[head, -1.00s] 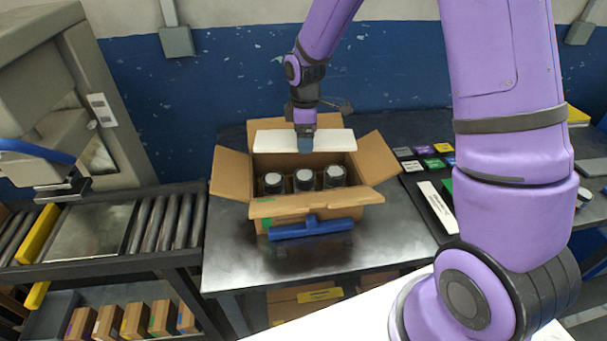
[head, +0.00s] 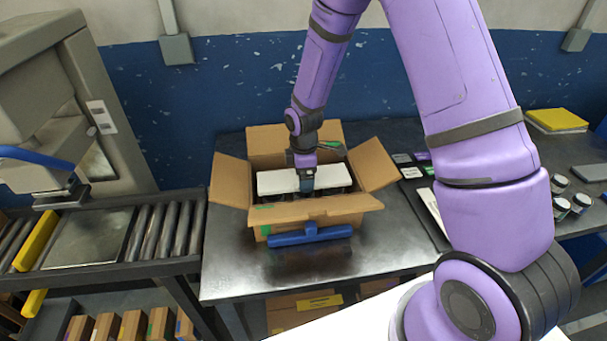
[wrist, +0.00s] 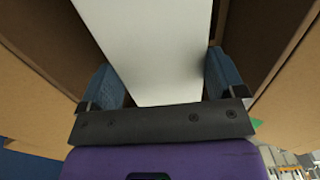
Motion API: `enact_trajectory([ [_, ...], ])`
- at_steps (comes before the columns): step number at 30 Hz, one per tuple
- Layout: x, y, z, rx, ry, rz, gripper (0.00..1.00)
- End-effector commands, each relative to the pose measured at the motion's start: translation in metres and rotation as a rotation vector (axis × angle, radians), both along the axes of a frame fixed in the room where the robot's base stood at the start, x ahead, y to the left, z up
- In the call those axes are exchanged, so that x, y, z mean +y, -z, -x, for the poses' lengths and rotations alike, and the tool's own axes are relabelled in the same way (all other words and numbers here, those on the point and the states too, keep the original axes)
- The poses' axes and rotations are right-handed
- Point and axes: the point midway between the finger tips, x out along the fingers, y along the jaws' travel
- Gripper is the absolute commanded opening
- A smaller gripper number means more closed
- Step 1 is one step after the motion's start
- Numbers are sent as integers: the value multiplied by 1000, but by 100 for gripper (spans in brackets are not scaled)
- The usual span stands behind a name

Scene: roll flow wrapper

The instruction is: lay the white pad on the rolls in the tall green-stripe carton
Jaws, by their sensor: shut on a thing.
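The white pad (head: 277,182) is a flat white slab inside the mouth of the open carton (head: 305,209), below the tops of the raised flaps. My gripper (head: 306,184) is shut on the pad near its middle. In the wrist view the pad (wrist: 155,50) runs between the two blue fingers of my gripper (wrist: 162,85), with cardboard walls on both sides. The carton has a green mark at its front left corner. Dark rolls (head: 325,190) show only in part below the pad's front edge. I cannot tell whether the pad touches them.
A roller conveyor (head: 165,228) is on the left. Small coloured labels (head: 411,172) and a few jars (head: 571,204) are on the right.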

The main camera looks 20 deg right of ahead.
Motion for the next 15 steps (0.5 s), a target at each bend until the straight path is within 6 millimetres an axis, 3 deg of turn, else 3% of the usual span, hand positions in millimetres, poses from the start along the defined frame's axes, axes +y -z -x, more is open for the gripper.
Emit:
enact_trajectory([
  [11,0,4,0,-1,1,-1,67],
  [12,0,4,0,-1,1,-1,98],
  [15,0,4,0,-1,1,-1,100],
])
